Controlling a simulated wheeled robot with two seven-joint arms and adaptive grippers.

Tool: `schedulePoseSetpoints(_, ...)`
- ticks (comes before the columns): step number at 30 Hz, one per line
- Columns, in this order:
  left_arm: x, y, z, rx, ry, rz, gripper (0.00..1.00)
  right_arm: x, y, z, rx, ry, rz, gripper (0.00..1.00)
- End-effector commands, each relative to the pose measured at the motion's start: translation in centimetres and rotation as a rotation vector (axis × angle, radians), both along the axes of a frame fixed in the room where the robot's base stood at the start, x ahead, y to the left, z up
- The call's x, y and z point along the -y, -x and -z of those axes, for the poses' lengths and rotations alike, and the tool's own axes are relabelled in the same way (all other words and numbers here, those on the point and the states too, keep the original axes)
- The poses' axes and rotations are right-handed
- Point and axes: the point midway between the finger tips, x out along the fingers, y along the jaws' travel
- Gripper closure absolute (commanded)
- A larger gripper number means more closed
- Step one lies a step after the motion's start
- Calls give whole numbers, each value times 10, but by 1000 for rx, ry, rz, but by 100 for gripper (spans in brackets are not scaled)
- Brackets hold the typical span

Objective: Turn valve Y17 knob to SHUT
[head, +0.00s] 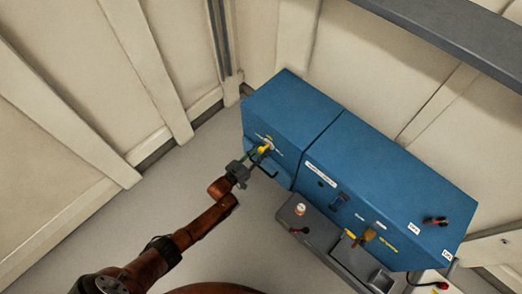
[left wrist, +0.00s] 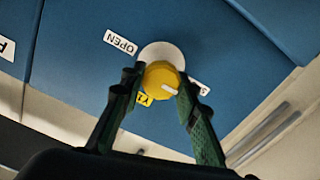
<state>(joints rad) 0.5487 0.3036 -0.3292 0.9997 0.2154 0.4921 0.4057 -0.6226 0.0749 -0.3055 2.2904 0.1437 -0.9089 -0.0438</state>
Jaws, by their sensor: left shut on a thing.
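The yellow valve knob (left wrist: 160,76) sits on a pale round plate (left wrist: 158,50) on the blue cabinet; it also shows in the head view (head: 264,149). My left gripper (left wrist: 160,88) is shut on the knob, one green finger on each side. It also shows in the head view (head: 252,160). The knob's white mark points to the right, towards a label starting with S (left wrist: 203,88), mostly hidden by the right finger. The OPEN label (left wrist: 121,42) is at upper left. A yellow tag (left wrist: 143,99) is partly hidden below the knob. My right gripper is not in view.
The blue cabinet (head: 375,180) runs along the cream wall. A black handle (head: 264,171) juts out close to the left gripper. A grey console (head: 325,238) with knobs stands in front of the cabinet. The floor (head: 165,205) at left is clear.

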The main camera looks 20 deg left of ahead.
Motion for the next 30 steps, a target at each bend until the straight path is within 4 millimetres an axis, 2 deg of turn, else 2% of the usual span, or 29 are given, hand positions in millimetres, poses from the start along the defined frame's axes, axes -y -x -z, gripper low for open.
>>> schedulePoseSetpoints(4,-1,1,2,-4,1,-2,96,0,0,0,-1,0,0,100)
schedulePoseSetpoints(5,-1,1,2,-4,1,-2,69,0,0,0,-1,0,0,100)
schedulePoseSetpoints(12,0,0,1,-2,-1,0,53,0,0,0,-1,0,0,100)
schedulePoseSetpoints(23,-2,6,1,-2,-1,0,53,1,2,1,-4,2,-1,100)
schedulePoseSetpoints(26,-8,18,2,-2,-1,-1,53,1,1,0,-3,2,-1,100)
schedulePoseSetpoints(30,-17,45,2,-3,-1,-1,53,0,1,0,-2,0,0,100)
